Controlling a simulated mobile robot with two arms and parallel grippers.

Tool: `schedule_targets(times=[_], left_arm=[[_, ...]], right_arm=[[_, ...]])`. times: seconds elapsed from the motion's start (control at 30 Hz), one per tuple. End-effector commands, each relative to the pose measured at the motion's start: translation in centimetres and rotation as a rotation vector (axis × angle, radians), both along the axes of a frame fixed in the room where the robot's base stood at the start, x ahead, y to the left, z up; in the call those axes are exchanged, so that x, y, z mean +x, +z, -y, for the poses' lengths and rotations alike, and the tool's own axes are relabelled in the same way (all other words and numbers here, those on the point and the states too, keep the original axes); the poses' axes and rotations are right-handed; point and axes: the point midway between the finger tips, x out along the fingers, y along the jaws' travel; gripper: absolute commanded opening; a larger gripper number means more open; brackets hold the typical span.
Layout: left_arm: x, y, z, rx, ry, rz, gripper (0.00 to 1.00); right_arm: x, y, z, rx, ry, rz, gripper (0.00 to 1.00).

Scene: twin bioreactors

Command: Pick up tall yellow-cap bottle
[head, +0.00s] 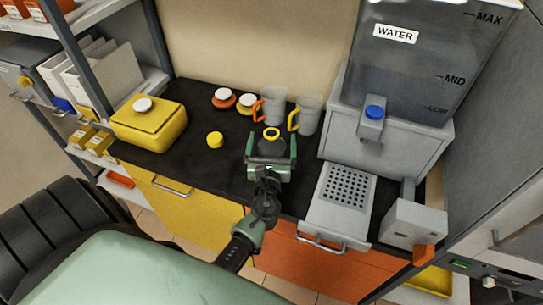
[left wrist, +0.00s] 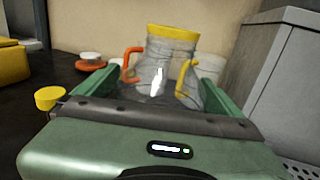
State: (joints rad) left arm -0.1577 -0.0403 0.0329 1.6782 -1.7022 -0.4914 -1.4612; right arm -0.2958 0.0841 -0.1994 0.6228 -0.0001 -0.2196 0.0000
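A clear bottle with a yellow ring at its neck (head: 272,133) stands on the black counter. In the left wrist view the bottle (left wrist: 158,75) is upright, with a wide lower body and yellow rim. My left gripper (head: 271,150) is around it, one green finger on each side. The fingers are spread and look slightly apart from the glass; contact is hard to tell. The gripper (left wrist: 152,92) hides the bottle's base. A small yellow cap (head: 215,139) lies on the counter to the left, also in the left wrist view (left wrist: 49,97). My right gripper is not in view.
Behind the bottle stand an orange-handled mug (head: 273,104) and a yellow-handled mug (head: 309,114). Two white-capped jars (head: 224,98) (head: 247,102) are further left, near a yellow box (head: 150,124). The water dispenser (head: 385,155) and perforated tray (head: 345,190) are to the right.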

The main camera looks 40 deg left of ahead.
Motion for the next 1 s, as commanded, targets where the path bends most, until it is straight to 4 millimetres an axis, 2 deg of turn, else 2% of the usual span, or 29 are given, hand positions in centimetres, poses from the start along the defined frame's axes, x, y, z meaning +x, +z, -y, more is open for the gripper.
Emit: schedule_targets(times=[0.03,0.2,0.27,0.53,0.67,0.83,1.0], left_arm=[[0.0,0.0,0.0,0.0,0.0,0.0,0.81],[0.0,0.0,0.0,0.0,0.0,0.0,0.33],[0.0,0.0,0.0,0.0,0.0,0.0,0.19],[0.0,0.3,0.0,0.0,0.0,0.002,0.19],[0.0,1.2,0.0,-0.001,0.001,0.003,0.19],[0.0,3.8,0.0,-0.001,0.001,0.005,0.19],[0.0,8.8,0.0,-0.004,0.001,0.008,0.19]], right_arm=[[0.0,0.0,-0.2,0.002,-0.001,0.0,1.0],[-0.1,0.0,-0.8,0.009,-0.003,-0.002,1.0],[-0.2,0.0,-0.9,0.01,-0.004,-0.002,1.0],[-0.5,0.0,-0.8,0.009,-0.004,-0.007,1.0],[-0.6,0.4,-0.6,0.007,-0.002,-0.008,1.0],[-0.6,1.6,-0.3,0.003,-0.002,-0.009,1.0],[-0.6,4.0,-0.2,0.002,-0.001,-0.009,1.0]])
